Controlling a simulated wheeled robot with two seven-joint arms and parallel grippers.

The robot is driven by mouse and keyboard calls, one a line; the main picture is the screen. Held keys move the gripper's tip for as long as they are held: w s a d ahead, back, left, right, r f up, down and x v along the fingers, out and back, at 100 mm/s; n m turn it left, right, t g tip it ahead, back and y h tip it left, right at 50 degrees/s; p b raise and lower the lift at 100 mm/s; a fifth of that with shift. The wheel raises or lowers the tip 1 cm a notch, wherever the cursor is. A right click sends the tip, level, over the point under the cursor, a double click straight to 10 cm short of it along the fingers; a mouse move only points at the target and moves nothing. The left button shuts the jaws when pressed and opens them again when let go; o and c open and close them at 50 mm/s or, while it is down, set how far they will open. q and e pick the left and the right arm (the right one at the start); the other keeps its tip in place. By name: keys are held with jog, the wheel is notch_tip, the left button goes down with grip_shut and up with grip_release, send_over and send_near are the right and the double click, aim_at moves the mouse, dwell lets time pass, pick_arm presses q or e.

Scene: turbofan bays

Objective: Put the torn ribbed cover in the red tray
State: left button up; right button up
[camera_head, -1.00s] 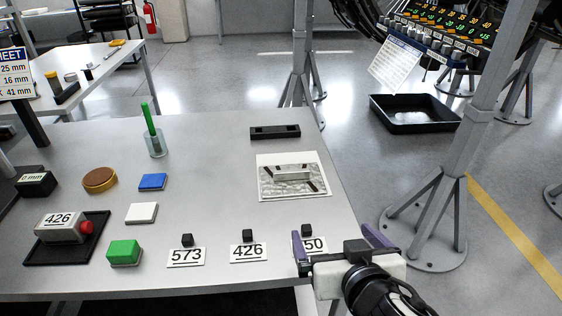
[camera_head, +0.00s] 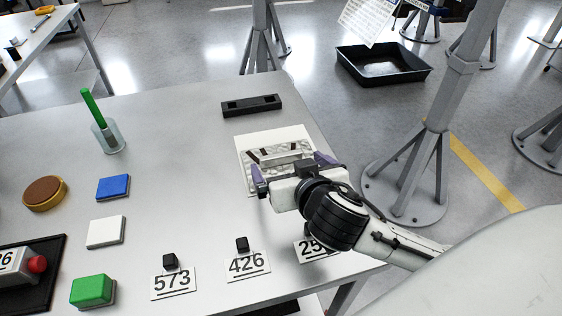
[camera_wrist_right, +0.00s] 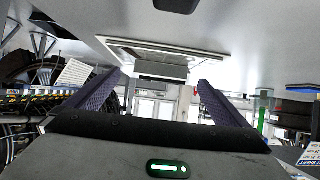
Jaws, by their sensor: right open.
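No torn ribbed cover and no red tray can be made out in these views. My right gripper (camera_head: 287,164) is open over the near part of a white square plate (camera_head: 270,138) on the table. The plate carries a crinkled silvery patch and a raised pale bar (camera_head: 287,158), partly hidden by the gripper. In the right wrist view the open fingers (camera_wrist_right: 160,79) stand apart to either side of a grey block (camera_wrist_right: 160,70) on the plate (camera_wrist_right: 190,48); nothing is held. My left gripper is out of view.
A black slotted block (camera_head: 251,106) lies behind the plate. Number cards (camera_head: 173,284) with small black blocks line the front edge. A blue block (camera_head: 113,187), white block (camera_head: 106,232) and green block (camera_head: 92,290) lie left. A black tray (camera_head: 384,68) is on the floor.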

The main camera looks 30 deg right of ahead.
aim_at(282, 156)
jog(key=x, duration=0.4)
jog(key=shift+w+r, duration=0.2)
jog(key=shift+w, duration=0.05)
jog(key=c, duration=1.4)
